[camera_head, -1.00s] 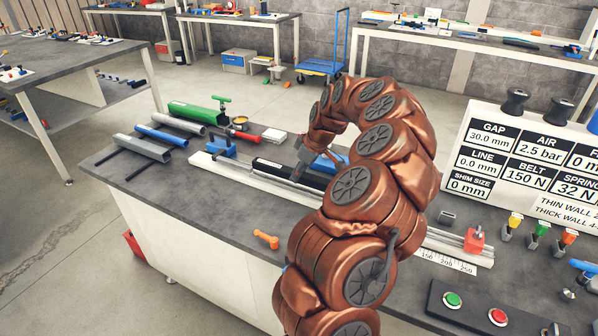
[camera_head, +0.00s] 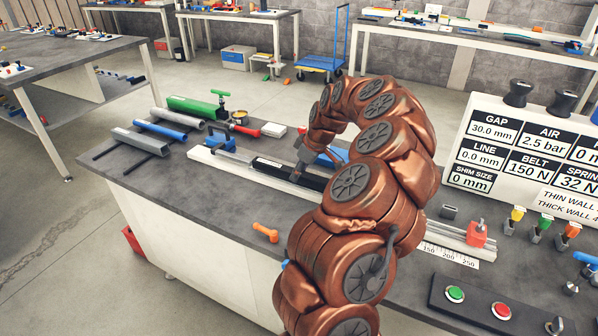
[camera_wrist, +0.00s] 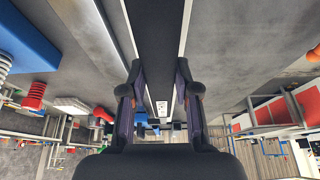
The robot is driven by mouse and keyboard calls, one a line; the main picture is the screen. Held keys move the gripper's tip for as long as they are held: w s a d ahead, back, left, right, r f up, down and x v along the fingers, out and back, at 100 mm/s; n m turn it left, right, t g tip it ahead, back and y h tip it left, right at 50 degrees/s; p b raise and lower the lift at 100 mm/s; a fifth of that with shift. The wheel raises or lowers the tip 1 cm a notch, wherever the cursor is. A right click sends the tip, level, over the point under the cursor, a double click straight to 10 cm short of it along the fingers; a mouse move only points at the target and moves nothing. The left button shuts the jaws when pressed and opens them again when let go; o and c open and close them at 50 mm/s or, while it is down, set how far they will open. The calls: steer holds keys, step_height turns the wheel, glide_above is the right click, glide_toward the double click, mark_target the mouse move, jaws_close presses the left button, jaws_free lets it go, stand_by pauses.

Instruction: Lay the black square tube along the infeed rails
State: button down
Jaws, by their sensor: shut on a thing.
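The black square tube (camera_head: 268,163) with a white label lies lengthwise over the white infeed rails (camera_head: 222,168). My gripper (camera_head: 298,178) is shut on the tube, partly hidden behind my copper-coloured arm. In the wrist view the dark tube (camera_wrist: 160,30) runs between the two fingers of my gripper (camera_wrist: 160,88). Pale rail edges (camera_wrist: 185,25) show on both sides of it, roughly parallel. I cannot tell whether the tube touches the rails. Its right end is hidden by my arm.
Grey, blue (camera_head: 168,133) and green tubes (camera_head: 190,106) lie at the back left of the bench. An orange handle (camera_head: 265,232) lies in front. A red stop (camera_head: 477,234) and scale sit right.

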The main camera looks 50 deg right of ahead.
steer(key=shift+f+b, duration=0.35)
steer(key=shift+f, duration=0.1)
steer(key=c, duration=0.8)
jaws_free()
steer(key=shift+o, duration=0.2)
steer(key=v, duration=1.2)
